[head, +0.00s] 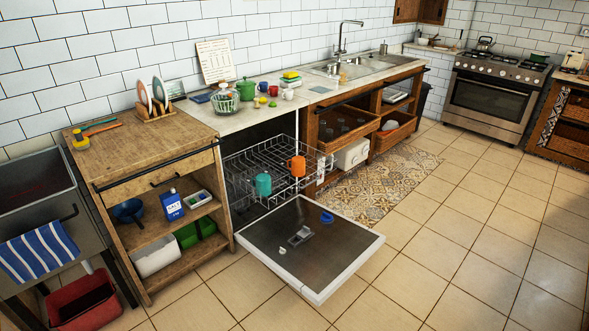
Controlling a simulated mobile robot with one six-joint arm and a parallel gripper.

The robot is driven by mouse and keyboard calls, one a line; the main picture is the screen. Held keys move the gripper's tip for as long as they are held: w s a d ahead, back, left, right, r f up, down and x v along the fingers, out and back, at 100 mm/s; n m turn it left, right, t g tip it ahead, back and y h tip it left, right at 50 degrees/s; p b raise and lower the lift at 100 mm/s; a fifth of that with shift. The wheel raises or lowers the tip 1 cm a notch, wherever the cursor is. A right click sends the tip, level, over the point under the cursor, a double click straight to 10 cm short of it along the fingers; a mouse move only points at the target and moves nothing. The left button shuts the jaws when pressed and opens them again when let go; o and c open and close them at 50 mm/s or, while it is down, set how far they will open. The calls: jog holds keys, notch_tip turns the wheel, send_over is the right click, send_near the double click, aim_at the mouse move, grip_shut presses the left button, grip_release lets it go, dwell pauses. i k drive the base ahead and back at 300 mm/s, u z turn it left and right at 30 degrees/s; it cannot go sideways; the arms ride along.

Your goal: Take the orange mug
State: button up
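The orange mug (297,166) is in the wire rack (245,166) of the open dishwasher, toward the rack's right side. A teal mug (263,184) is in the same rack, in front of it and to the left. The dishwasher door (330,252) is folded down flat in front of the rack. My gripper does not show in the head view.
A blue item (327,217) and a grey piece (300,236) lie on the lowered door. A wooden cabinet (165,245) with open shelves stands left of the dishwasher. Drawers and a patterned rug (385,180) are to the right. The tiled floor (440,250) in front and right is clear.

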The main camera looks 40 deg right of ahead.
aim_at(297, 168)
jog(key=z, duration=0.1)
jog(key=i, duration=0.9)
